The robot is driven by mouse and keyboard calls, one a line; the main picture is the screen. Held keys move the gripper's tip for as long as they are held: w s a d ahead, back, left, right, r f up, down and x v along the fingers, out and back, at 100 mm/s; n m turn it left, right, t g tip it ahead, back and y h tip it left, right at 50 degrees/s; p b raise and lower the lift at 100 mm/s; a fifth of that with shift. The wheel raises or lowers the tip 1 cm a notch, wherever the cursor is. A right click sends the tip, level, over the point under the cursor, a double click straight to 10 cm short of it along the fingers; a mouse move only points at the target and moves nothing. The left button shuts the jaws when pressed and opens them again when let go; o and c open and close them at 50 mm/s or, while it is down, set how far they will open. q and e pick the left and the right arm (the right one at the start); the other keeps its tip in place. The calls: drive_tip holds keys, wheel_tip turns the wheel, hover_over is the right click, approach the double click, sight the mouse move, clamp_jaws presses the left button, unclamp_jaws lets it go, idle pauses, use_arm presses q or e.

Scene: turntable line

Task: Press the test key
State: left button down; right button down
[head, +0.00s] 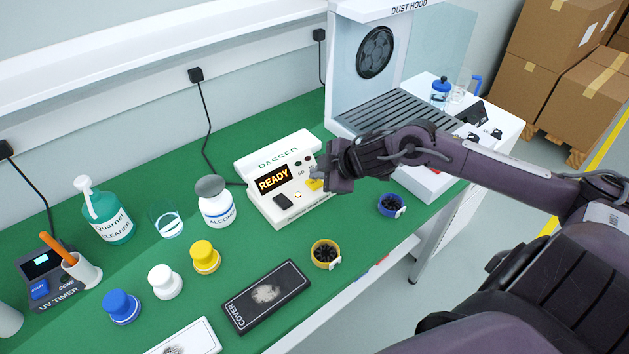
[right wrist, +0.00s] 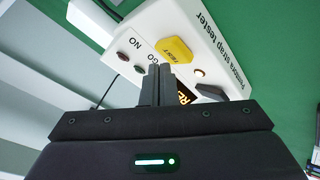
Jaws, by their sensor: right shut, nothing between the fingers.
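The white strap tester (head: 285,205) stands on the green bench, its display (head: 273,180) reading READY. Its yellow test key (right wrist: 175,50) shows in the right wrist view; in the head view the key (head: 315,185) is partly hidden by my right gripper. My right gripper (head: 318,175) is shut and empty, at the right end of the tester's panel. In the right wrist view the closed fingertips (right wrist: 155,70) lie beside the yellow key; I cannot tell whether they touch the panel or key. My left gripper is not in view.
A dust hood (head: 365,60) stands behind and right of the tester. A blue cup (head: 391,205) and a yellow cup (head: 325,254) sit in front of it. An alcohol bottle (head: 217,208) stands at its left. A black cover box (head: 265,295) lies near the front edge.

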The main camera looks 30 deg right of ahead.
sight(319, 184)
drive_tip(key=shift+f, duration=0.65)
idle(0.6)
idle(0.3)
drive_tip(key=shift+r+p, duration=0.85)
drive_tip(key=shift+r, duration=0.1)
wheel_tip(319, 184, up, 5)
drive_tip(key=p, duration=0.5)
idle(0.7)
